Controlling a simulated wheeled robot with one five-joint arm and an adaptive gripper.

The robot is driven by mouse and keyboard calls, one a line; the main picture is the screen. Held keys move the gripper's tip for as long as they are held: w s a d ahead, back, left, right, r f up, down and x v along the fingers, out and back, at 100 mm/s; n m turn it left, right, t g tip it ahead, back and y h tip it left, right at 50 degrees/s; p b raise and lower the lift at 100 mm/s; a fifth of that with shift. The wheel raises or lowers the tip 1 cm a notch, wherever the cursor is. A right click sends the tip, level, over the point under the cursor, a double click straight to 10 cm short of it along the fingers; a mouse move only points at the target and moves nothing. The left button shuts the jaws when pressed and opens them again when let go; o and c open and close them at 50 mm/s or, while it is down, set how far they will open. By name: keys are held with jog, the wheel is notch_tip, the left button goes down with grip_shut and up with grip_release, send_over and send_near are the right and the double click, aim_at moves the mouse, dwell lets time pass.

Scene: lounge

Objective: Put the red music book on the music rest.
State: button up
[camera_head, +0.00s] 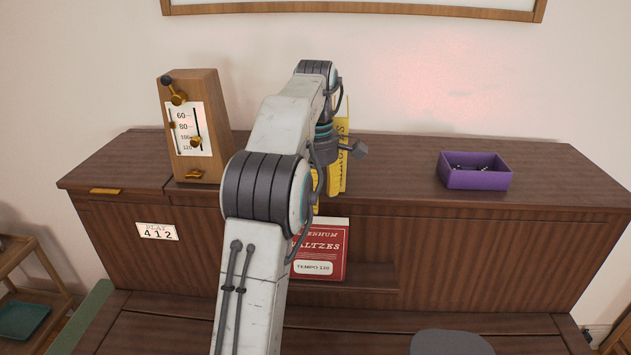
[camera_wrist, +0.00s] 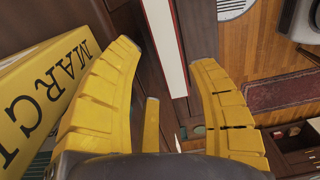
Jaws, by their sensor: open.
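The red music book (camera_head: 326,240), marked "WALTZES" and "TEMPO 120", stands upright on the music rest (camera_head: 370,278), against the piano's front panel. My arm hides its left part. My gripper (camera_head: 322,185) is above the book's top edge, partly hidden by my arm. In the wrist view my gripper (camera_wrist: 165,60) has its yellow fingers wide apart and holds nothing. A white strip with a red edge, apparently the red book (camera_wrist: 166,40), shows between the fingers with gaps on both sides.
A yellow book (camera_head: 343,165) stands on the piano top behind my gripper; it fills the left of the wrist view (camera_wrist: 35,90). A wooden metronome (camera_head: 215,120) stands left and a purple box (camera_head: 475,180) right. The piano top (camera_head: 395,170) between yellow book and box is clear.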

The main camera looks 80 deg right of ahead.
jog(key=shift+r+p, duration=0.3)
jog(key=shift+r, duration=0.8)
jog(key=shift+w, duration=0.1)
jog(key=w+a+r+h, duration=0.1)
jog(key=w+a, duration=0.3)
jog(key=w, duration=0.4)
jog(key=w+a+r, duration=0.2)
jog(key=w+a, duration=0.1)
jog(key=w, duration=0.4)
jog(key=w+a+t, duration=0.1)
jog(key=w+a, duration=0.8)
jog(key=a, duration=0.3)
jog(key=w+a+f+t, duration=0.1)
jog(key=a+f, duration=0.1)
jog(key=a, duration=0.6)
jog(key=a+f+t, duration=0.1)
jog(key=a+f, duration=0.1)
jog(key=a, duration=0.7)
jog(key=s+a+f+t, duration=0.1)
jog(key=s+a+f, duration=0.1)
jog(key=a, duration=0.3)
jog(key=s+a+f+y, duration=0.1)
jog(key=s+a+f, duration=0.2)
jog(key=a+f, duration=0.1)
jog(key=shift+a+f+m+t, duration=0.15)
jog(key=shift+a+m+t, duration=0.2)
jog(key=shift+m+t, duration=0.05)
